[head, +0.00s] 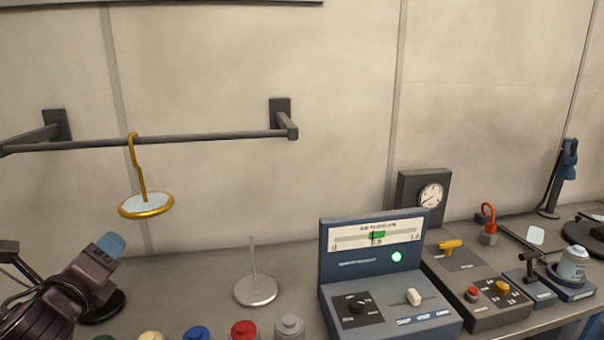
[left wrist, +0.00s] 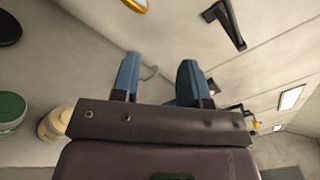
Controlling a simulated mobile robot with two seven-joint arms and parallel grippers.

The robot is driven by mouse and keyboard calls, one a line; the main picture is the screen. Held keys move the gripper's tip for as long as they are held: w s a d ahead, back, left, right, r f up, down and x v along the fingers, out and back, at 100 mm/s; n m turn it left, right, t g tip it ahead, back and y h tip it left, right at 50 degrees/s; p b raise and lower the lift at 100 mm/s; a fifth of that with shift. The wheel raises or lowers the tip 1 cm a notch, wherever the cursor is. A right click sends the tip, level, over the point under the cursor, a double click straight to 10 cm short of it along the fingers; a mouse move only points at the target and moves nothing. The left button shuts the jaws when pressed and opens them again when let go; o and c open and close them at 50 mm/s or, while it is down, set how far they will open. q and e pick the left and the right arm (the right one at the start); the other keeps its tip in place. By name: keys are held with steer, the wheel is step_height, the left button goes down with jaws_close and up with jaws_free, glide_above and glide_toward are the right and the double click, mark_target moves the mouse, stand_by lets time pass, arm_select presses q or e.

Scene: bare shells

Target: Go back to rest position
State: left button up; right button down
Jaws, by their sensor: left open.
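My left gripper (head: 112,243) is at the lower left of the head view, above the table and below the wall rail. In the left wrist view its two blue fingers (left wrist: 158,82) stand apart with nothing between them. A gold-rimmed disc on a hook (head: 146,205) hangs from the dark wall rail (head: 200,139), above and to the right of the gripper, apart from it. My right gripper is in neither view.
A metal stand with a thin upright rod (head: 256,290) is on the table (head: 195,280). Several coloured jars, including a red one (head: 243,331), line the front edge. A blue meter console (head: 375,262) and a grey switch box (head: 478,285) stand to the right.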

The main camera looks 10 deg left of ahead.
arm_select(q)
steer(key=s+d+f+n+g+h, duration=0.1)
steer(key=d+f+n+g+h, duration=0.2)
steer(key=f+n, duration=1.65)
steer(key=s+d+f+n+g, duration=0.1)
steer(key=s+d+f+n, duration=0.1)
steer(key=s+f, duration=0.5)
steer(key=s+d+f+n+g, duration=0.2)
steer(key=s+d+f, duration=0.3)
steer(key=f, duration=0.8)
steer(key=s+n, duration=0.1)
steer(key=s, duration=0.1)
steer(key=shift+s+f+g+b, duration=0.25)
steer(key=shift+s+g+b, duration=0.05)
steer(key=shift+s+b, duration=0.1)
steer(key=shift+n, duration=0.25)
